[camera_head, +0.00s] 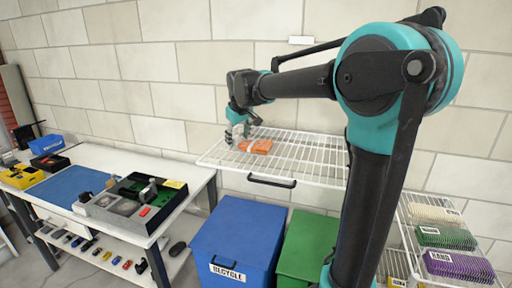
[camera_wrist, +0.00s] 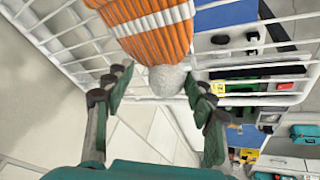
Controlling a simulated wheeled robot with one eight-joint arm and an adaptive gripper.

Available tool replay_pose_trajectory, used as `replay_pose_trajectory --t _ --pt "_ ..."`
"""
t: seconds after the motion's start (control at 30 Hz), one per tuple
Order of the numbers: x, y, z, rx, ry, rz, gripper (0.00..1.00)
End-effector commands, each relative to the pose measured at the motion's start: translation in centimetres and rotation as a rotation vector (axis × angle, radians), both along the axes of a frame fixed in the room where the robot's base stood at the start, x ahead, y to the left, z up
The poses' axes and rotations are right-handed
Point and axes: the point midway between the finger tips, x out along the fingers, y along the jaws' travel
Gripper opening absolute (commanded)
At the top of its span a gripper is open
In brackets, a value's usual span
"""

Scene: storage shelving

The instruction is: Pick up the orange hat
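The orange hat (camera_head: 256,147) lies on the white wire shelf (camera_head: 313,174), near its left part. In the wrist view the hat (camera_wrist: 150,28) is a knitted orange one with white stripes, and its pale round pom-pom (camera_wrist: 167,79) points toward me. My gripper (camera_head: 235,135) is at the left side of the hat, low over the shelf. In the wrist view my gripper (camera_wrist: 157,84) is open, with one finger on each side of the pom-pom and a gap visible on both sides. The hat's far end is cut off by the picture's top edge.
A blue recycle bin (camera_head: 238,235) and a green bin (camera_head: 307,245) stand under the shelf. A white workbench (camera_head: 185,180) with trays and a blue mat (camera_head: 70,185) is at left. The stone wall (camera_head: 180,60) is close behind the shelf.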

Motion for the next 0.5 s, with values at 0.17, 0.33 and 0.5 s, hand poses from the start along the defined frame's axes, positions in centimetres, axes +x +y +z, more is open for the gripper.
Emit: replay_pose_trajectory --t 0.17,0.33,0.5 --pt "0.00 0.00 0.01 0.000 0.000 0.000 0.29" --pt "-0.02 0.00 0.00 0.000 0.000 0.000 0.08" --pt "-0.02 -0.01 0.01 0.000 0.000 0.000 0.05"
